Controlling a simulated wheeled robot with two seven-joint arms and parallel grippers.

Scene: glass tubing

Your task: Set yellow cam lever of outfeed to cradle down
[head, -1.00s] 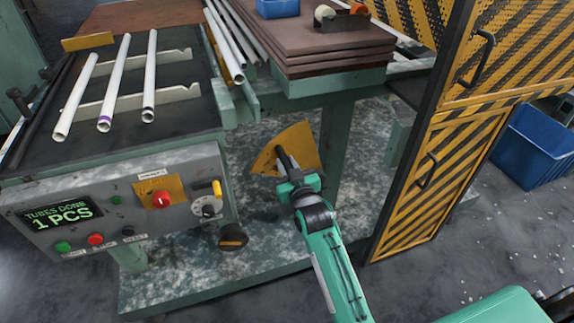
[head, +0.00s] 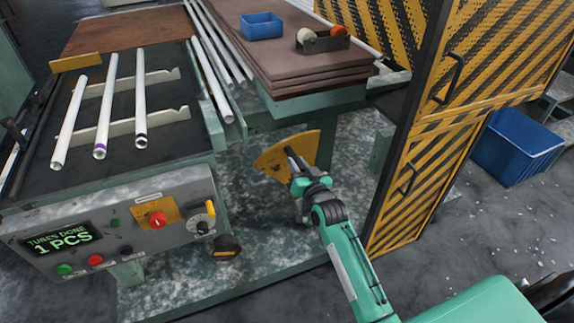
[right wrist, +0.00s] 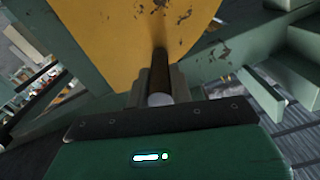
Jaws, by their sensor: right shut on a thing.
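The outfeed's yellow cam lever shows in the head view as a dark rod (head: 290,153) in front of a yellow fan-shaped plate (head: 270,160), low beside the table leg. My right gripper (head: 296,166) is shut around the rod, whose upper end sticks out past the fingers. In the right wrist view the rod's pale round end (right wrist: 160,99) sits between the fingers, with the worn yellow plate (right wrist: 120,35) behind it. The fingers hide part of the rod. My left gripper is not in view.
The control panel (head: 110,240) with its knobs and display is left of the gripper. Three white tubes (head: 104,120) lie on racks above it. A striped yellow-black guard (head: 420,140) stands close on the right. A blue bin (head: 515,145) is beyond it.

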